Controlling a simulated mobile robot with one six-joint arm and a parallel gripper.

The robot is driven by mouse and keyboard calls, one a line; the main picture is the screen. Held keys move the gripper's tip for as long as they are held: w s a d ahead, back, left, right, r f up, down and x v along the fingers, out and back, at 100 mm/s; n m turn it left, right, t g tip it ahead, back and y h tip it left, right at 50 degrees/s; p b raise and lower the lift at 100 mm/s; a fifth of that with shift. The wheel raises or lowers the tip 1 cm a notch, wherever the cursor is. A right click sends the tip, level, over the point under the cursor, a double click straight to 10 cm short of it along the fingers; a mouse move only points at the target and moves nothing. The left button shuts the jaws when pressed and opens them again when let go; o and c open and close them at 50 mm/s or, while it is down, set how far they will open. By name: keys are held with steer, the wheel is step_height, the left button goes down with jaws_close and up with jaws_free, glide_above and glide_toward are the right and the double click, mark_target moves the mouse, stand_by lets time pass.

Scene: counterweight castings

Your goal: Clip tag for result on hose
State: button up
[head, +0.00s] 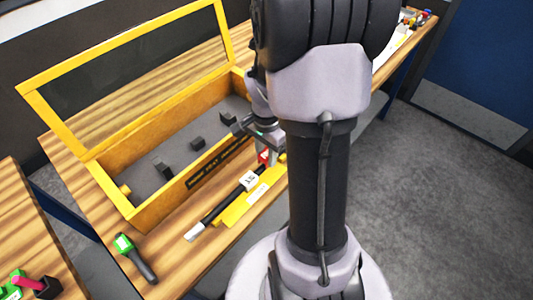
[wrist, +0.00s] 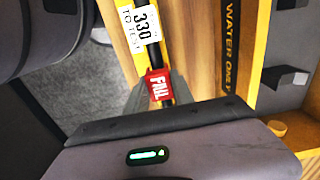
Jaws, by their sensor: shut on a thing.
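A black hose (head: 225,204) with a silver end lies along the wooden bench in front of the yellow box. A white tag (head: 249,181) sits on it, reading "330 TO TEST" in the wrist view (wrist: 145,24). My gripper (wrist: 158,92) is shut on a red tag (wrist: 158,82) marked "FAIL". The red tag lies across the line of the hose; I cannot tell whether it is clipped around it. In the head view the red tag (head: 264,157) shows partly at my gripper (head: 266,148), and my arm hides the hose's far end.
The yellow box (head: 157,215) stands open, its framed lid (head: 120,38) raised, with dark blocks inside. A yellow strip (head: 232,215) lies beside the hose. A green-screened handheld device (head: 135,258) lies near the bench's front. Coloured items (head: 416,18) sit at the far end.

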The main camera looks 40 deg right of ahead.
steer(key=shift+f+b, duration=1)
steer(key=shift+f, duration=0.1)
stand_by(0.3)
steer(key=o, duration=1)
steer(key=shift+o, duration=0.2)
steer(key=shift+r, duration=0.1)
step_height(320, 180, up, 7)
steer(key=p, duration=0.5)
steer(key=shift+p, duration=0.4)
